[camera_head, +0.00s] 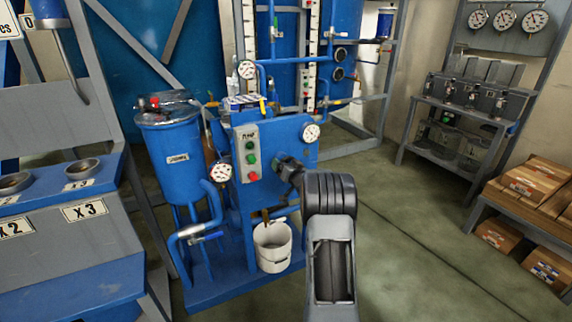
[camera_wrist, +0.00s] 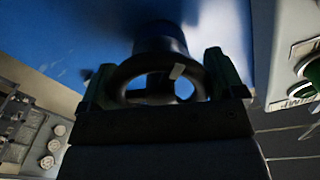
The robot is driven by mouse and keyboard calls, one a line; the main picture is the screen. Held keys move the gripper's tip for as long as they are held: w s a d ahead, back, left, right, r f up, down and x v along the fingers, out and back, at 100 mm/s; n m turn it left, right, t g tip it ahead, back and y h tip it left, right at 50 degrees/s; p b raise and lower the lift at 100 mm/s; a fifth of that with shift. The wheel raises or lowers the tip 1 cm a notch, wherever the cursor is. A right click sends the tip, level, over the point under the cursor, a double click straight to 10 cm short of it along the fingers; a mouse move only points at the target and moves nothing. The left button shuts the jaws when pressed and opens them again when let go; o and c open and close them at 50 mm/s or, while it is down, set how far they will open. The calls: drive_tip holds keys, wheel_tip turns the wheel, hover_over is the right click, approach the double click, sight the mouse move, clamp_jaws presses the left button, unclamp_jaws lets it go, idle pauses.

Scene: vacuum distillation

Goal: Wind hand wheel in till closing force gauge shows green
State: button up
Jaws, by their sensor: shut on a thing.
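The black hand wheel (camera_wrist: 128,70) shows in the wrist view in front of a blue wall, with a pale mark on its right part. My gripper (camera_wrist: 162,82) is shut on it, with one finger at each side of the rim. In the head view my gripper (camera_head: 290,168) meets the right part of the blue pump cabinet's front, and my arm hides most of the wheel. A round white gauge (camera_head: 311,132) sits just above it on the cabinet. Its reading is too small to tell, and I cannot tell whether it is the closing force gauge.
A button panel (camera_head: 250,152) is left of my gripper. Another gauge (camera_head: 220,172) sits by the blue tank (camera_head: 172,160). A white bucket (camera_head: 272,246) stands below. A grey rack (camera_head: 460,115) and cardboard boxes (camera_head: 530,180) are at right; the floor between is clear.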

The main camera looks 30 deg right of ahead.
drive_tip(key=o, duration=0.7)
drive_tip(key=shift+c, duration=0.2)
drive_tip(key=s+a+p, duration=0.2)
drive_tip(key=s, duration=1.1)
drive_tip(key=shift+s, duration=0.35)
